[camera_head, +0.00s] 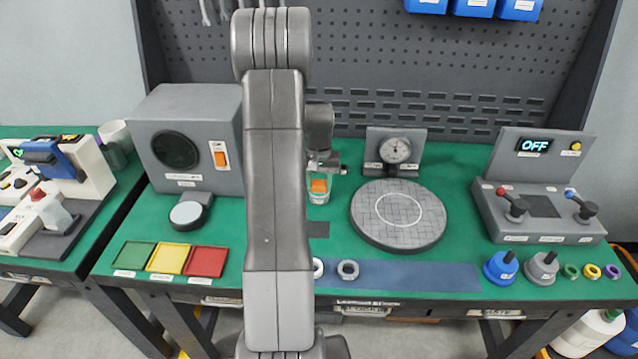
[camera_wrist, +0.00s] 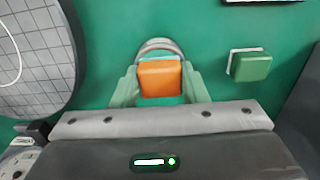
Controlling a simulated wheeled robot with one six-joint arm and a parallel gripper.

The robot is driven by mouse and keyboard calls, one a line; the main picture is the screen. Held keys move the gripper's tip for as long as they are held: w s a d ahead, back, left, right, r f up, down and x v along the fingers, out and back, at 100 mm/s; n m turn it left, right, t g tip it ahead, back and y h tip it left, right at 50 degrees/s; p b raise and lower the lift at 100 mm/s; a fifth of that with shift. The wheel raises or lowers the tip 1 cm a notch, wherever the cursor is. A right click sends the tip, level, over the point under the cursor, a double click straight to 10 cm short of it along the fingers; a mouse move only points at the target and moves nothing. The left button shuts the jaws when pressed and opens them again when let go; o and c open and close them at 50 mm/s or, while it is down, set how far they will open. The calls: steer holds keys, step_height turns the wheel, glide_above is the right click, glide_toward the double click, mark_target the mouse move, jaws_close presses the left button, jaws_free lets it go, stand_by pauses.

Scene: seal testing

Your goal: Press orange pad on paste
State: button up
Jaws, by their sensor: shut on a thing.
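The orange pad (camera_wrist: 160,79) is held between the two pale green fingers of my gripper (camera_wrist: 161,88) in the wrist view. In the head view the orange pad (camera_head: 319,185) shows below my gripper (camera_head: 320,172), at the mouth of a small pale round container (camera_head: 319,198). The container's curved rim (camera_wrist: 158,43) shows just beyond the pad in the wrist view. The paste is not visible; pad and gripper cover the container's inside. I cannot tell whether the pad touches anything in it. A green pad (camera_wrist: 249,66) lies on the mat to the right in the wrist view.
A grey round plate (camera_head: 399,214) and a dial gauge (camera_head: 395,150) stand right of the container. A grey machine (camera_head: 190,125) stands left. Green, yellow and red trays (camera_head: 205,261) lie front left. My arm hides the middle of the table.

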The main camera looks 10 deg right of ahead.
mark_target(319, 184)
stand_by(0.3)
steer(key=shift+r+p, duration=2.3)
steer(key=shift+r, duration=1.15)
